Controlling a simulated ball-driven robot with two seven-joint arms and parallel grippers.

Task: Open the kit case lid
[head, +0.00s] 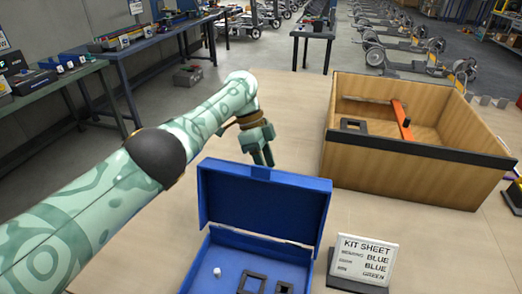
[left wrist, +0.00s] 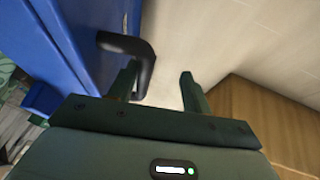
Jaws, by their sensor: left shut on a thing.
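The blue kit case (head: 225,240) sits open on the table, its lid (head: 265,200) standing up at the back. Inside the case are a small white piece (head: 217,272), a black square frame (head: 252,282) and a smaller dark piece (head: 284,288). My left gripper (head: 262,158) is behind the lid's top edge. The left wrist view shows its fingers (left wrist: 158,85) at the black lid handle (left wrist: 145,65), beside the blue lid (left wrist: 75,40). The gripper is shut on the handle, though the exact contact is partly hidden. My right gripper is not in view.
A wooden bin (head: 400,170) with a black front edge stands to the right, holding an orange bar (head: 400,118) and a black frame (head: 353,125). A kit sheet sign (head: 362,258) stands right of the case. The table between case and bin is clear.

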